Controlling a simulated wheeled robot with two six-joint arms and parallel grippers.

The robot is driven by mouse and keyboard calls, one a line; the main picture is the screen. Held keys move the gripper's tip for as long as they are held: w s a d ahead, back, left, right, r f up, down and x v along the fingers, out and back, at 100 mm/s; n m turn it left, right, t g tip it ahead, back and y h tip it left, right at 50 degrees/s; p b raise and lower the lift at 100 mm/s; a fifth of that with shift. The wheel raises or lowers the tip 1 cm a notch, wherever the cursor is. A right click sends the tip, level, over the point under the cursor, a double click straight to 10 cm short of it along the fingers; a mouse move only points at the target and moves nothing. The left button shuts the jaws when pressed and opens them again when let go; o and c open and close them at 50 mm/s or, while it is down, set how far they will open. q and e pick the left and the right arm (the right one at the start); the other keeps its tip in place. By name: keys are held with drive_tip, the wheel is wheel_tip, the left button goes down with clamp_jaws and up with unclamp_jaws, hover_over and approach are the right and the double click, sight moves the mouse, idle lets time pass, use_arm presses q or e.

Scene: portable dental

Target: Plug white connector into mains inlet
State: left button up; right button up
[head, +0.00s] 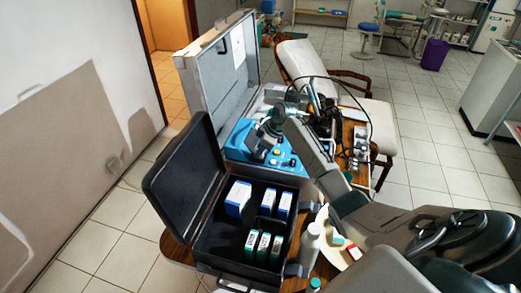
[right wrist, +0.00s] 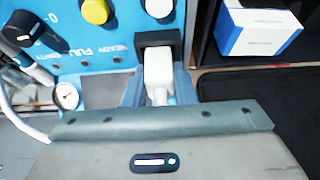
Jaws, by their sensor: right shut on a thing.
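The white connector (right wrist: 158,72) shows in the right wrist view between the fingers of my right gripper (right wrist: 159,92), which is shut on it. The connector's far end meets the black mains inlet (right wrist: 155,41) on the blue panel (right wrist: 95,45). I cannot tell how deep it sits. In the head view, my right gripper (head: 262,150) is over the front of the blue unit (head: 238,142), and it hides the inlet and connector there. My left gripper is not in view.
The blue unit sits in an open silver case (head: 212,75). In front of it stands an open black case (head: 240,222) with several boxes.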

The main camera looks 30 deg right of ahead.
drive_tip(key=shift+s+f, duration=0.1)
drive_tip(key=shift+f, duration=0.1)
drive_tip(key=o, duration=1)
drive_tip(key=shift+o, duration=0.2)
drive_tip(key=shift+f, duration=0.2)
drive_tip(key=shift+s+a+f, duration=0.1)
drive_tip(key=shift+s, duration=0.05)
drive_tip(key=shift+s+r+b, duration=0.1)
drive_tip(key=shift+r+b, duration=0.2)
drive_tip(key=shift+r, duration=0.15)
drive_tip(key=b+v, duration=0.2)
drive_tip(key=v, duration=0.8)
drive_tip(key=shift+w+d+r+b, duration=0.2)
drive_tip(key=shift+w+r+b, duration=0.05)
drive_tip(key=shift+r+b, duration=0.15)
